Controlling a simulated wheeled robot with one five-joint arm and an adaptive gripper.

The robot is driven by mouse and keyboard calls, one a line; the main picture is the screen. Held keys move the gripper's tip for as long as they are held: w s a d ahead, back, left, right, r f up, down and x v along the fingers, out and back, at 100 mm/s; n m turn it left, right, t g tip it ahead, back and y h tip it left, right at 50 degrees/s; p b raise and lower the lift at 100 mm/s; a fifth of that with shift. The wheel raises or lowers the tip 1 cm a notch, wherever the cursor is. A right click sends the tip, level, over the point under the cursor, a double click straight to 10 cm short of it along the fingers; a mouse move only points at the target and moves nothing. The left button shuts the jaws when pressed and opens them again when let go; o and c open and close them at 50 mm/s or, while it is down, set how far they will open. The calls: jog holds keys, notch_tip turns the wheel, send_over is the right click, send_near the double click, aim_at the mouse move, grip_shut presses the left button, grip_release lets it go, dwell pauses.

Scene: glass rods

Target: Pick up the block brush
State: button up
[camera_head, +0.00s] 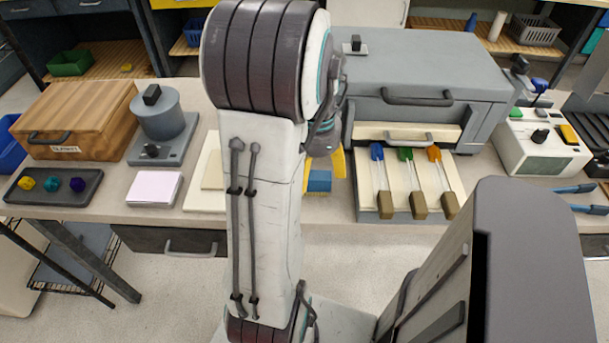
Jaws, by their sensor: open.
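The fingers are open. I cannot tell whether they touch the block or how high they are above the bench.
Right of the gripper, a tray (364,204) holds glass rods with coloured tips and brown ends, before a grey cabinet (430,70). To the left are a white pad (154,189), a dark tray (25,196), a wooden box (75,115) and a grey device (160,115).

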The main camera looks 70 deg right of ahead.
aim_at(314, 188)
jog(key=shift+w+d+m, duration=0.15)
jog(key=shift+m, duration=0.55)
jog(key=m, duration=0.3)
jog(key=shift+m, duration=0.4)
jog(key=shift+f, duration=0.85)
jog(key=shift+d+f, duration=0.15)
jog(key=shift+f, duration=1.25)
jog(key=shift+d+f, duration=0.15)
jog(key=shift+f, duration=1.25)
jog(key=c, duration=1.3)
jog(key=shift+r, duration=0.1)
